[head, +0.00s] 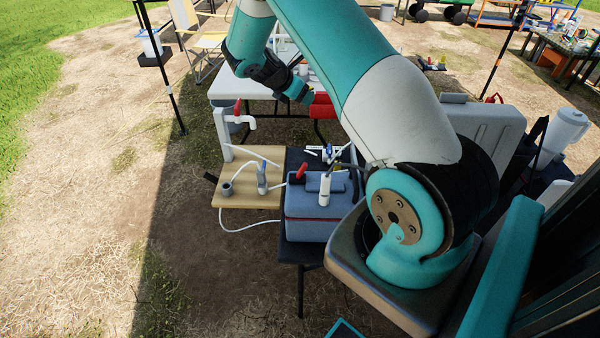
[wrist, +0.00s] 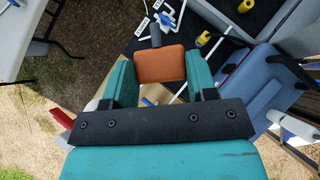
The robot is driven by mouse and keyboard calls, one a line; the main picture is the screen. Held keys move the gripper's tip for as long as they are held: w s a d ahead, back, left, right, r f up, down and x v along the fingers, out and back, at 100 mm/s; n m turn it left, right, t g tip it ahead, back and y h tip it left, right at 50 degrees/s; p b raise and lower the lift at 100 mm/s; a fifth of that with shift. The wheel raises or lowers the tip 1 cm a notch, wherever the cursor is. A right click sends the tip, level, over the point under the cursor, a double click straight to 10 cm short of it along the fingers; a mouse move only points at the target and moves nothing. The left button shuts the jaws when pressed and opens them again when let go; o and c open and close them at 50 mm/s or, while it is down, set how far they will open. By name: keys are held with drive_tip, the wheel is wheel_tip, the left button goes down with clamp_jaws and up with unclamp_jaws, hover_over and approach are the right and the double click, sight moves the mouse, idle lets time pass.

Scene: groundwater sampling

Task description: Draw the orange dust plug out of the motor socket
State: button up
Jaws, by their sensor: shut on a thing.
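The orange dust plug (wrist: 160,68) shows in the wrist view as an orange block between the two teal fingers of my gripper (wrist: 160,60). My gripper is shut on it, with a finger against each side. A dark grey cylindrical part (wrist: 156,34) shows just beyond the plug. I cannot tell whether it belongs to the plug or to the motor socket, nor whether the plug is still seated. In the head view my gripper (head: 300,93) hangs near a white table, and the plug cannot be made out there.
A blue cooler box (head: 306,225) stands on the dark bench, with a wooden board (head: 240,196) holding fittings and tubing to its left. A red bin (head: 322,107) is close to my gripper.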

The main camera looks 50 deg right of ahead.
wheel_tip(320, 180, down, 32)
drive_tip(key=b, duration=2.2)
drive_tip(key=shift+r+b, duration=0.1)
drive_tip(key=shift+b, duration=0.25)
drive_tip(key=shift+s+f, duration=0.1)
drive_tip(key=shift+f, duration=0.35)
